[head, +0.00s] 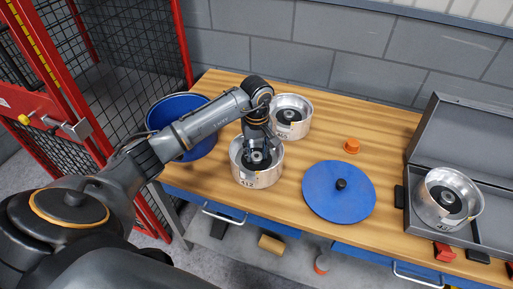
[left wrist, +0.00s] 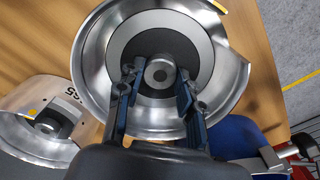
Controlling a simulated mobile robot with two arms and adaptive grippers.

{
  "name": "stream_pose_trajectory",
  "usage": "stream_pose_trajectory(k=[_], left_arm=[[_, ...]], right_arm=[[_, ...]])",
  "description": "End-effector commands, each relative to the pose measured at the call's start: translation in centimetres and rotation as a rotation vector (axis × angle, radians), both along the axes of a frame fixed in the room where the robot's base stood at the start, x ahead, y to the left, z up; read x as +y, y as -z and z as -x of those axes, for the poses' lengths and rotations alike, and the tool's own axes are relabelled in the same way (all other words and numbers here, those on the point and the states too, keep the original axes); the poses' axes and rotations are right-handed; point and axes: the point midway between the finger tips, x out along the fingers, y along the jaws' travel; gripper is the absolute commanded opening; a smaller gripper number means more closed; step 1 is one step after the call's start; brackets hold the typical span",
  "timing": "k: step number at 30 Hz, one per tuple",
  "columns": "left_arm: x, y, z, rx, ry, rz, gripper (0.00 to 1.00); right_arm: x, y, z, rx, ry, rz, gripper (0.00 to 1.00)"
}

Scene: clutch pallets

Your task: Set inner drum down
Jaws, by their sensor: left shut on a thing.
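A silver inner drum (head: 262,180), marked with a number that looks like 412, is at the front left of the wooden table (head: 385,135). It looks upright and close to the table's front edge; I cannot tell whether its base touches the wood. My left gripper (head: 258,154) reaches down into the drum from above. In the left wrist view its two fingers (left wrist: 157,88) are closed on the hub at the centre of the drum (left wrist: 95,50). My right gripper is not in view.
A second silver drum (head: 303,123) stands just behind. A blue disc (head: 325,200) with a black knob and an orange cap (head: 352,146) lie right. A third drum (head: 432,212) sits in a grey case (head: 412,225).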

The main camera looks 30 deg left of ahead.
Motion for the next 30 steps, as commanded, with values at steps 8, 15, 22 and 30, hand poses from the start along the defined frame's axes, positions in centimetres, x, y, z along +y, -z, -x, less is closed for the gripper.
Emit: stream_pose_trajectory(k=[8,15,22,30], left_arm=[[0.0,0.1,0.0,0.0,0.001,0.0,0.47],[0.0,0.1,0.0,0.0,0.001,0.0,0.59],[0.0,-0.4,-0.1,-0.002,0.001,-0.001,0.59],[0.1,-5.4,-0.2,-0.008,0.001,-0.002,0.59]], right_arm=[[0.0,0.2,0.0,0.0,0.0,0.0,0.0],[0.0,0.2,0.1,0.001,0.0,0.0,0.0],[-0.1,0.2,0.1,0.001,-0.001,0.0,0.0],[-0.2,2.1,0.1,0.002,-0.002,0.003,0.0]])
